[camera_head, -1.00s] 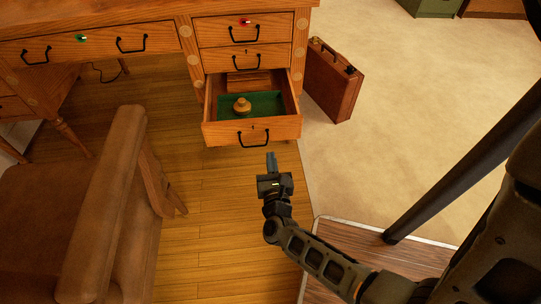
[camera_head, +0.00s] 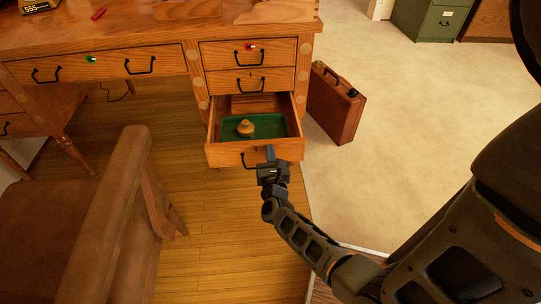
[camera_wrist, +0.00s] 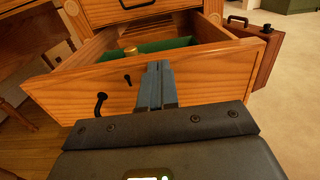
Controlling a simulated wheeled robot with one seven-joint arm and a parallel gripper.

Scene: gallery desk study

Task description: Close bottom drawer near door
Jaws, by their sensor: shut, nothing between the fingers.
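The bottom drawer (camera_head: 222,154) of the wooden desk's right pedestal is pulled out. It has a green lining and holds a small round brass-coloured object (camera_head: 245,128). My gripper (camera_head: 270,154) is shut and empty, with its fingertips at the drawer front, right of centre. In the wrist view the closed fingers (camera_wrist: 158,80) point at the drawer front (camera_wrist: 215,78), right of its black handle (camera_wrist: 100,103). I cannot tell whether the fingertips touch the wood. The gripper hides part of the handle in the head view.
Two shut drawers (camera_head: 250,80) sit above the open one. A brown briefcase (camera_head: 335,105) stands on the carpet right of the desk. A brown chair (camera_head: 105,220) stands at the left. A green cabinet (camera_head: 425,20) is at the back right. Carpet right of the briefcase is clear.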

